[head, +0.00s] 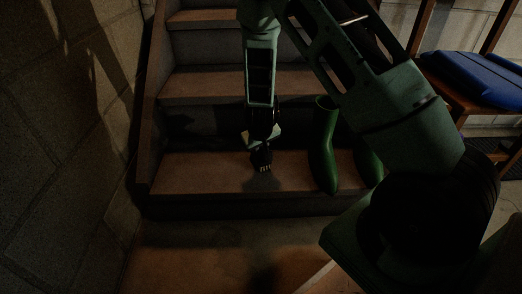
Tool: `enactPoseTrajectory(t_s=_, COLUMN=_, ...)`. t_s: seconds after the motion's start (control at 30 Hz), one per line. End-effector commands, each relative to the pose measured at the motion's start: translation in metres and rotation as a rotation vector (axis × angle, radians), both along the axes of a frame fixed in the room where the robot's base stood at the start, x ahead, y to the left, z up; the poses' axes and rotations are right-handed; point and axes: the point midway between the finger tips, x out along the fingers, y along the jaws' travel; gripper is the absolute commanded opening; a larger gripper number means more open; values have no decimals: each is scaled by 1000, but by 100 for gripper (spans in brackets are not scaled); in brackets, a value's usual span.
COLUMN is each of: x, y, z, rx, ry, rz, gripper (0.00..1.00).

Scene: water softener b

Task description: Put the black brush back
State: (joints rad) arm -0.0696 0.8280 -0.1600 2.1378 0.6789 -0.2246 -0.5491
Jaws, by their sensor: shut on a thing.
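My gripper (262,146) points down over the lowest visible stair step, left of the green boots. It is shut on the black brush (261,158), a small dark thing just below the fingers with pale tips at its lower end. The brush is above or at the step surface; I cannot tell whether it touches. A shadow lies on the step just below it. The fingers are dark and small here, so the exact grip on the brush is hard to see.
Green boots (324,150) stand on the same step (210,172), close to the right of my gripper. A stone wall (60,130) bounds the left side. A blue object (475,78) lies on a wooden rack at right. The step left of the brush is clear.

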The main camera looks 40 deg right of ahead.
Motion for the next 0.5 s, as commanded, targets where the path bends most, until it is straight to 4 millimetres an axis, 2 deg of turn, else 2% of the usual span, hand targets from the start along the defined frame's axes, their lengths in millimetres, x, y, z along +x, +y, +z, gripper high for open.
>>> enactPoseTrajectory(t_s=0.27, x=0, y=0, z=-1, rx=0, ry=0, rz=0, gripper=0)
enactPoseTrajectory(t_s=0.3, x=0, y=0, z=-1, rx=0, ry=0, rz=0, gripper=25)
enactPoseTrajectory(t_s=0.37, x=0, y=0, z=-1, rx=0, ry=0, rz=0, gripper=41)
enactPoseTrajectory(t_s=0.5, x=0, y=0, z=-1, rx=0, ry=0, rz=0, gripper=41)
